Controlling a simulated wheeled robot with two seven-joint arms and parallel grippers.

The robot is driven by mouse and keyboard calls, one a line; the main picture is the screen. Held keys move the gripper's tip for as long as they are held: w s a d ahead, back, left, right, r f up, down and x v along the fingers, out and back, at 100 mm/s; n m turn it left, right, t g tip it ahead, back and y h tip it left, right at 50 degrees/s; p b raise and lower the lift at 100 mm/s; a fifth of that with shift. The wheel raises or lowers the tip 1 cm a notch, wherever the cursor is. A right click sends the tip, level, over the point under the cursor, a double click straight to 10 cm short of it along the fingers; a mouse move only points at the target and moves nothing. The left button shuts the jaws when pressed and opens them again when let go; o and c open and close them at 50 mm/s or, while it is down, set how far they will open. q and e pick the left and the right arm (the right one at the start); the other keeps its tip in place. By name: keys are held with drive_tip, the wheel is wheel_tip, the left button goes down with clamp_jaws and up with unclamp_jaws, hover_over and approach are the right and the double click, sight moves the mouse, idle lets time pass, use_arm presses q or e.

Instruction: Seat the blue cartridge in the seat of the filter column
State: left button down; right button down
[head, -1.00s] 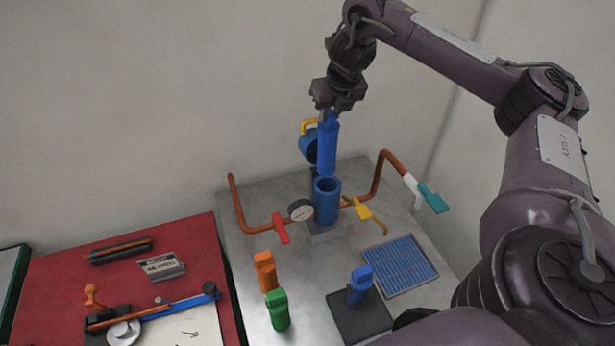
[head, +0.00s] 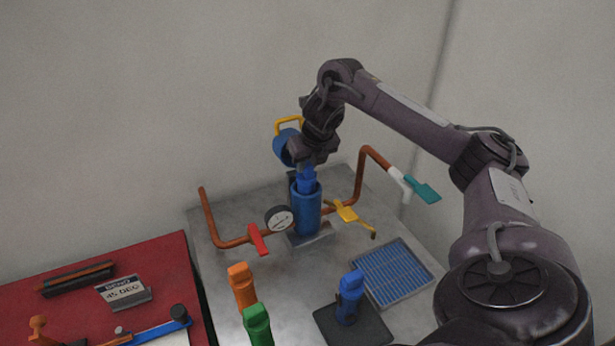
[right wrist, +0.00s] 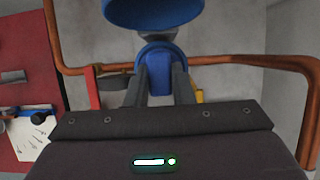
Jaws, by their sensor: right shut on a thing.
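The filter column (head: 306,212) is an upright blue cylinder standing on a small block on the grey metal bench. The blue cartridge (head: 307,183) is upright in its open top, with only its upper end showing above the rim. How deep its lower end sits is hidden by the column wall. My right gripper (head: 309,166) is right above the column, pointing down and shut on the cartridge's top. In the right wrist view its two fingers (right wrist: 161,84) stand either side of the cartridge's top, in front of the blue column. My left gripper is not in view.
A blue lid (head: 286,150) with a yellow handle stands open behind the column. Copper pipes carry red (head: 258,239), yellow (head: 347,211) and teal (head: 423,190) handles and a gauge (head: 280,219). Orange, green and blue upright pieces (head: 350,288) stand in front, beside a blue grille (head: 392,270).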

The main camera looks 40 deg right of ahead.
sight(307, 174)
wheel_tip(307, 174, down, 3)
drive_tip(key=shift+f, duration=0.15)
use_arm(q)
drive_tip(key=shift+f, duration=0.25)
use_arm(e)
drive_tip(key=shift+f, duration=0.1)
drive_tip(key=c, duration=1.3)
unclamp_jaws()
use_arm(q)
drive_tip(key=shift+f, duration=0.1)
use_arm(e)
drive_tip(key=shift+o, duration=0.2)
